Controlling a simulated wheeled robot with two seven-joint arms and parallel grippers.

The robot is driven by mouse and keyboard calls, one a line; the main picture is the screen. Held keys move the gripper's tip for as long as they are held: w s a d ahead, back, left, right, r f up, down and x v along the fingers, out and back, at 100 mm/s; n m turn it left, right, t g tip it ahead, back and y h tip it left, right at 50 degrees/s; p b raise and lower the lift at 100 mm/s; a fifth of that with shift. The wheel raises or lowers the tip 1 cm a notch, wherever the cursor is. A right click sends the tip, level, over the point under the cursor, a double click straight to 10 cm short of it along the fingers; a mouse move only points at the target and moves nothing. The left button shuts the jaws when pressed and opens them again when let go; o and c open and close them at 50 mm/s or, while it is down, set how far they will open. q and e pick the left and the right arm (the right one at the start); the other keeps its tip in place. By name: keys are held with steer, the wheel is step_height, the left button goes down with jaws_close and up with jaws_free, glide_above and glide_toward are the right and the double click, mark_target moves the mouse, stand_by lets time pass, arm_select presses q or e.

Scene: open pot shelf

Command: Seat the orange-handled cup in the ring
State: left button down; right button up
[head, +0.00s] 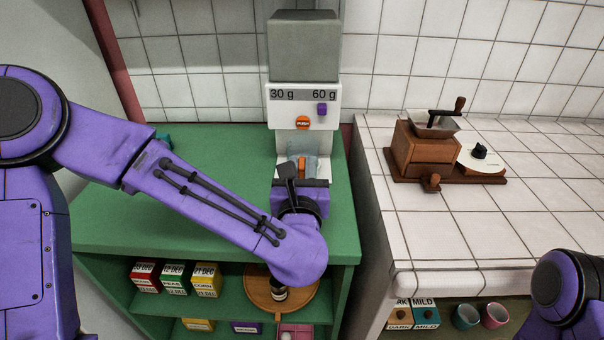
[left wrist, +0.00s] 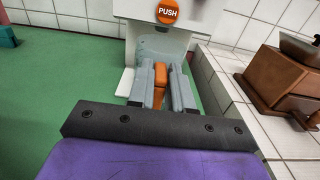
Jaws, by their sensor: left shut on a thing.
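The orange-handled cup (head: 310,147) looks clear and pale, standing at the front of the white dispenser under its orange PUSH button. Its orange handle (left wrist: 159,78) lies between the grey fingers of my left gripper (left wrist: 161,90) in the left wrist view. My left gripper (head: 302,176) is shut on the handle in the head view, with the arm reaching in from the left. The ring cannot be made out; the cup and gripper cover that area, so I cannot tell whether the cup is seated. My right gripper is out of view.
The white dispenser (head: 281,112) stands at the back of the green shelf unit (head: 215,220). A wooden coffee grinder (head: 425,154) sits on the white tiled counter (head: 450,230) to the right. Below are small boxes and a round wooden board (head: 255,292). The green top's left side is mostly clear.

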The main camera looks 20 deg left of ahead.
mark_target(303, 148)
arm_select(q)
steer(key=shift+p+x, duration=0.7)
steer(key=shift+x, duration=3.15)
steer(key=shift+f+b, duration=0.6)
steer(key=shift+s+f+b, duration=0.1)
steer(key=shift+f+b, duration=0.2)
steer(key=shift+b, duration=0.25)
steer(key=c, duration=1.1)
jaws_free()
steer(key=shift+c, duration=0.2)
steer(key=shift+o, duration=0.9)
steer(key=shift+f, duration=0.1)
